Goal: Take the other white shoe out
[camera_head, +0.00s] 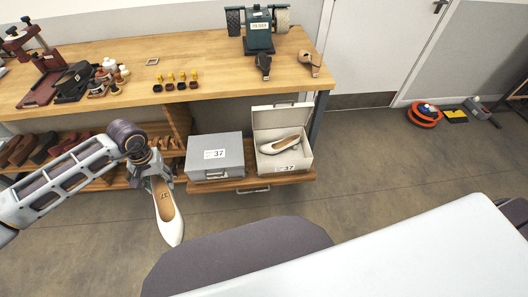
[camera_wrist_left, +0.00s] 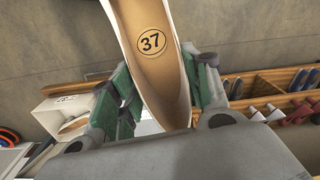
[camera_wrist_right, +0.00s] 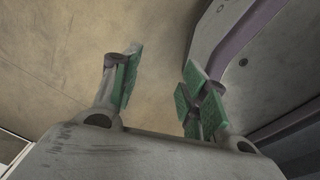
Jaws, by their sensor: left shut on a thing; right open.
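A white shoe (camera_head: 169,222) with a tan insole marked 37 hangs from my left gripper (camera_head: 151,178), toe pointing down, clear of the shelf. In the left wrist view the same shoe (camera_wrist_left: 150,45) sits between the green finger pads of my left gripper (camera_wrist_left: 160,95). Another white shoe (camera_head: 281,144) lies in the open white box (camera_head: 268,168) labelled 37. That shoe also shows in the left wrist view (camera_wrist_left: 73,126). My right gripper (camera_wrist_right: 155,90) is open and empty over the floor in the right wrist view; it is not visible in the head view.
A closed grey box (camera_head: 230,147) labelled 37 stands left of the open box, on the low wooden shelf. The workbench (camera_head: 200,85) above bears a green grinding machine (camera_head: 258,35) and small bottles. A dark rounded seat (camera_head: 240,255) and a white surface (camera_head: 420,255) are in the foreground.

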